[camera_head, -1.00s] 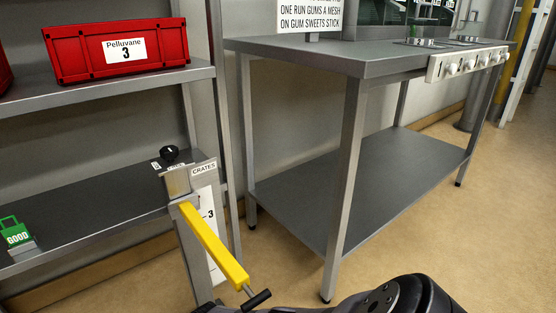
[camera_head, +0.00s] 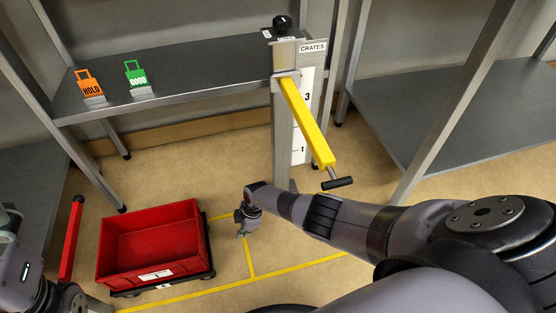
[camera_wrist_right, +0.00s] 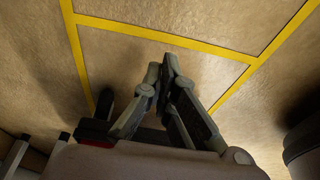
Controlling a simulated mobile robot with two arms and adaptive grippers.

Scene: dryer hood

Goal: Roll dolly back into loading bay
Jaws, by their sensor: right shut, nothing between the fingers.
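The dolly (camera_head: 205,276) is a low dark base on the floor at lower left in the head view. A red crate (camera_head: 150,221) sits on it, looks empty and hides most of the base. Yellow floor lines (camera_head: 250,258) mark out bays; the dolly stands left of one crossing line, beside the front line. My right gripper (camera_head: 244,231) points down just right of the crate, apart from it, shut and empty. In the right wrist view, its fingertips (camera_wrist_right: 167,68) meet over floor framed by yellow tape (camera_wrist_right: 170,36). My left arm shows at the lower left edge; its gripper does not show.
A grey shelf (camera_head: 190,88) with orange HOLD (camera_head: 91,88) and green GOOD (camera_head: 136,76) tags stands behind. A yellow lever (camera_head: 306,121) juts from the CRATES post. A red bar (camera_head: 71,238) stands left of the crate. A steel bench's lower shelf (camera_head: 450,105) is at right.

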